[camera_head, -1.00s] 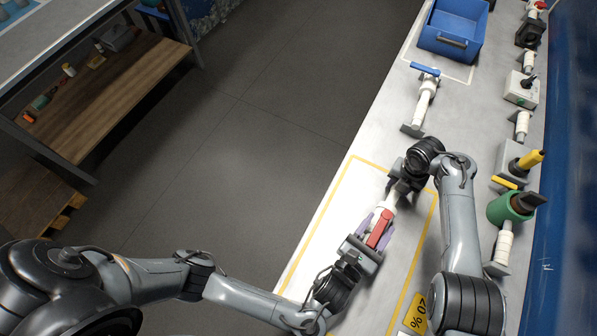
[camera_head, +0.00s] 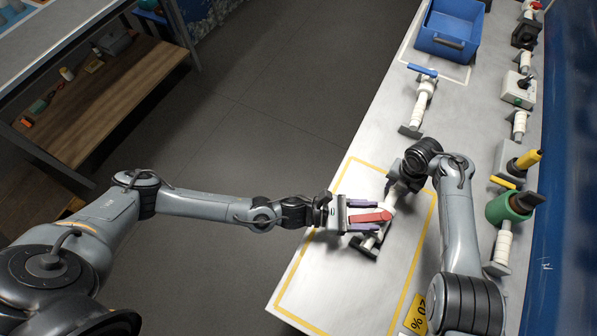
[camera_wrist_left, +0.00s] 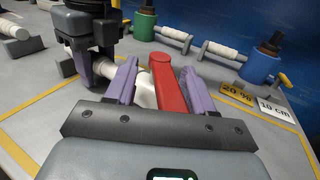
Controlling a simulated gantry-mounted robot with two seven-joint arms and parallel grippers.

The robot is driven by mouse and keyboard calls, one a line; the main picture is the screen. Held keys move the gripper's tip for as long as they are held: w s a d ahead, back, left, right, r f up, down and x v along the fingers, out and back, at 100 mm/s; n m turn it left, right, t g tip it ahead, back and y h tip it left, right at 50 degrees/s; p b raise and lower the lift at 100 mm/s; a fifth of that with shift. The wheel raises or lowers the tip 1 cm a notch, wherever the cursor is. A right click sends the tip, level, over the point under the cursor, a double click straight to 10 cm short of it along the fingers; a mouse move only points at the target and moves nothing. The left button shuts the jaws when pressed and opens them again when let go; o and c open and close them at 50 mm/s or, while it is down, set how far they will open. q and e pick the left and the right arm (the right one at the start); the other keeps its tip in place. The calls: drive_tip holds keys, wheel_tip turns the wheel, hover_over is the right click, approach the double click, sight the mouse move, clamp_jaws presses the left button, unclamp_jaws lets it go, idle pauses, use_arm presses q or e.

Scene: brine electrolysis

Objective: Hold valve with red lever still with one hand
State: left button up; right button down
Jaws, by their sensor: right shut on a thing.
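The valve with the red lever (camera_head: 372,217) lies on the bench inside the yellow outline. In the left wrist view its red lever (camera_wrist_left: 168,85) stands between my two purple fingers, beside the white valve body (camera_wrist_left: 144,88). My left gripper (camera_head: 368,216) comes in from the left and is open, with its fingers on either side of the lever and gaps visible. My right gripper (camera_head: 396,186) is shut on the valve's white pipe at its far end; its fingertips are partly hidden. It also shows in the left wrist view (camera_wrist_left: 88,72).
A valve with a blue lever (camera_head: 424,98) lies farther up the bench, near a blue crate (camera_head: 452,30). Several fittings, including a green one (camera_head: 505,207), line the right side by the blue wall. A yellow "20 %" sign (camera_head: 416,314) lies at the front.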

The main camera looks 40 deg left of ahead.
use_arm(q)
drive_tip(key=w+a+m+g+h, duration=0.25)
drive_tip(key=a+m+g, duration=0.35)
drive_tip(key=a+g, duration=0.45)
drive_tip(key=w+d+r+n+t+y, duration=0.2)
drive_tip(key=d+r+n+t, duration=0.75)
drive_tip(key=n, duration=0.75)
drive_tip(key=s+a+f+n+g+y, duration=0.1)
drive_tip(key=s+a+f+n+y, duration=0.3)
drive_tip(key=n, duration=0.7)
drive_tip(key=s+a+f+n+g+y, duration=0.2)
drive_tip(key=s+a+f+n+y, duration=0.2)
drive_tip(key=s+a+n, duration=0.5)
drive_tip(key=s+a+f+n+g+y, duration=0.2)
drive_tip(key=s+a+n+y, duration=0.5)
drive_tip(key=n, duration=0.7)
drive_tip(key=s+f, duration=0.1)
drive_tip(key=s, duration=0.1)
drive_tip(key=shift+s+a+f+n, duration=0.15)
drive_tip(key=shift+s+f+n, duration=0.15)
drive_tip(key=shift+f, duration=0.1)
